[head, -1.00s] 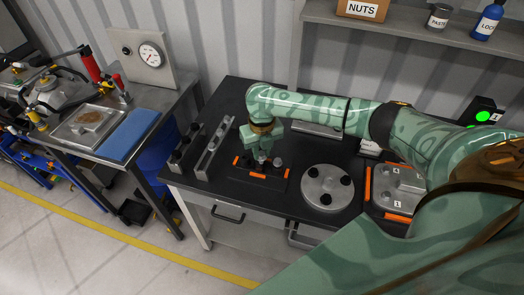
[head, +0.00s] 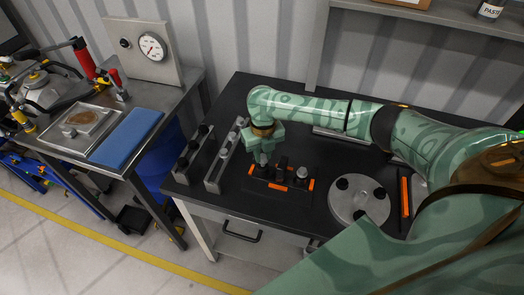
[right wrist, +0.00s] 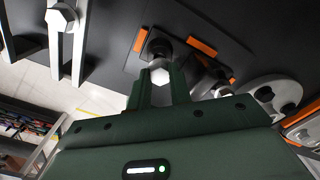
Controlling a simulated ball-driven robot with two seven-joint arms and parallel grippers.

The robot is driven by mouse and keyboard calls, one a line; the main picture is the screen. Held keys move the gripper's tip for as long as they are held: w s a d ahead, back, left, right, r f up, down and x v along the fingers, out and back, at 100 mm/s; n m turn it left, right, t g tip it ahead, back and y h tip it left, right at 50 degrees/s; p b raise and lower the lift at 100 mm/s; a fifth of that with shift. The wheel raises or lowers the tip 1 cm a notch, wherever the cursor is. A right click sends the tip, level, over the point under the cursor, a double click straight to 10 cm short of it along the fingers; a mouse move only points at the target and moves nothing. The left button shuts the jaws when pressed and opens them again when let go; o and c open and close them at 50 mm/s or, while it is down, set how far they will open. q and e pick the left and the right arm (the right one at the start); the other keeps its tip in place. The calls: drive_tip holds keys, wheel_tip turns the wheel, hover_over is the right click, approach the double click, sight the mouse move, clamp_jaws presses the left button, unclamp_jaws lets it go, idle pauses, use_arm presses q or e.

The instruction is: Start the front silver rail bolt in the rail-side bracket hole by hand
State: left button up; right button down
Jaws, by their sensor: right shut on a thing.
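My right gripper (head: 261,160) is over the left end of a black tray with orange corner marks (head: 270,187). In the right wrist view its fingers (right wrist: 160,92) are shut on a silver hex-head bolt (right wrist: 160,74). A dark round shape lies just beyond the bolt head; how far the bolt is above the tray is unclear. A second silver bolt (head: 303,173) stands in the tray, right of the gripper. The silver rail (head: 227,158) lies left of the tray, and a silver hex head shows on it in the wrist view (right wrist: 60,17). The bracket hole is not distinguishable. My left gripper is not visible.
Another bar with black knobs (head: 195,150) lies left of the rail. A round metal plate with black knobs (head: 358,207) is right of the tray. A blue pad (head: 127,137) lies on the left bench. Dark tabletop is clear in front of the rail.

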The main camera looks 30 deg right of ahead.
wheel_tip(320, 180, down, 2)
drive_tip(key=shift+w+f+b, duration=0.1)
drive_tip(key=shift+w+b, duration=0.05)
drive_tip(key=shift+b, duration=0.45)
drive_tip(key=m, duration=0.6)
drive_tip(key=shift+m+b, duration=0.3)
drive_tip(key=shift+m, duration=0.1)
drive_tip(key=shift+r+m+p, duration=0.25)
drive_tip(key=shift+m+p, duration=0.05)
drive_tip(key=shift+p, duration=0.4)
drive_tip(key=shift+m+p, duration=1.3)
drive_tip(key=shift+p, duration=0.35)
drive_tip(key=c, duration=1.2)
unclamp_jaws()
drive_tip(key=shift+f, duration=0.15)
